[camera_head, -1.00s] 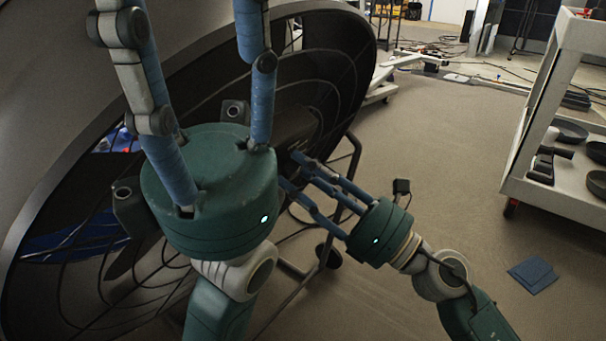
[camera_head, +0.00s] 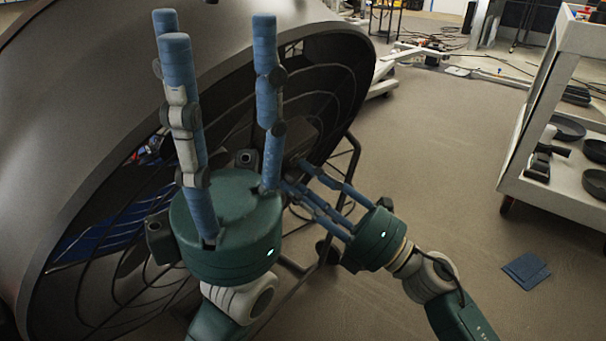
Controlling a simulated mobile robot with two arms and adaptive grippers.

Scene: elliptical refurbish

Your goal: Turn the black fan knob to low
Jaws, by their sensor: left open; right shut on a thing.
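A large dark drum fan (camera_head: 105,75) fills the left and middle of the view, with a wire grille over its round opening. My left gripper (camera_head: 215,45) is in front of the fan, its blue fingers pointing up and spread apart, with nothing between them. My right gripper (camera_head: 290,175) reaches left to the fan's middle, its fingers close together at the grille. The fingertips are partly hidden behind my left gripper. The black fan knob cannot be made out; what the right fingers hold is hidden.
A white shelf cart (camera_head: 570,190) with black pans (camera_head: 568,128) stands at the right. Blue square pads (camera_head: 526,270) lie on the carpet. Cables and a white-legged frame (camera_head: 400,55) are at the back. The carpet between fan and cart is mostly clear.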

